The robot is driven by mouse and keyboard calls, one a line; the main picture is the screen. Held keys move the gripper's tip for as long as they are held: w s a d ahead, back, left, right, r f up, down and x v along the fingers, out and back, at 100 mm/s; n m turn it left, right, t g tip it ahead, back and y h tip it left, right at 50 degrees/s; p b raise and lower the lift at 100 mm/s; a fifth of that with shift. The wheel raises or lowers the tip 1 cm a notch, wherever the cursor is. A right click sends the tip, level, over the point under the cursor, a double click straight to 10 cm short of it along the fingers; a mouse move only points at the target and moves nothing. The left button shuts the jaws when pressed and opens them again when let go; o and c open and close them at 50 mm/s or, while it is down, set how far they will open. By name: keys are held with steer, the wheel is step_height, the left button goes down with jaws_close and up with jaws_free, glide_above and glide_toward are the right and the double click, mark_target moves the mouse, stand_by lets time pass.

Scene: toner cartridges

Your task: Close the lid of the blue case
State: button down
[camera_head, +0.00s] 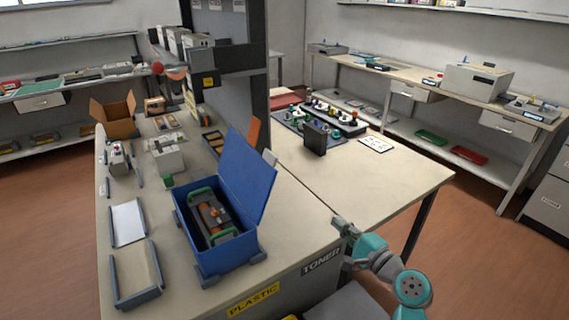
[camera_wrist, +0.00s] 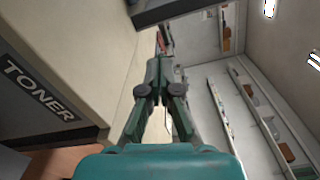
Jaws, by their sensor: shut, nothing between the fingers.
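The blue case (camera_head: 220,258) stands on the left part of the table near its front edge. Its lid (camera_head: 247,170) is open, standing up and leaning back to the right. Inside the case lies a dark cartridge (camera_head: 208,217) with green and orange parts. My gripper (camera_head: 338,222) is to the right of the case, near the table's front edge, apart from the case and the lid. In the wrist view my gripper (camera_wrist: 161,50) is shut and empty. The case does not clearly show in the wrist view.
Two shallow trays, one white-lined (camera_head: 127,222) and one beige (camera_head: 136,272), lie left of the case. A dark upright block (camera_head: 315,138) and a board of small parts (camera_head: 296,125) stand farther back. The tabletop (camera_head: 345,185) right of the lid is clear. A dark post (camera_head: 252,60) rises behind.

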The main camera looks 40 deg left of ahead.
steer(key=a+r+n+g+y, duration=0.2)
steer(key=a+r+g, duration=0.3)
steer(key=r, duration=0.7)
steer(key=s+a+r+t, duration=0.1)
steer(key=a+r, duration=0.1)
steer(key=a, duration=1)
steer(key=shift+a+r, duration=0.15)
steer(key=shift+a, duration=0.05)
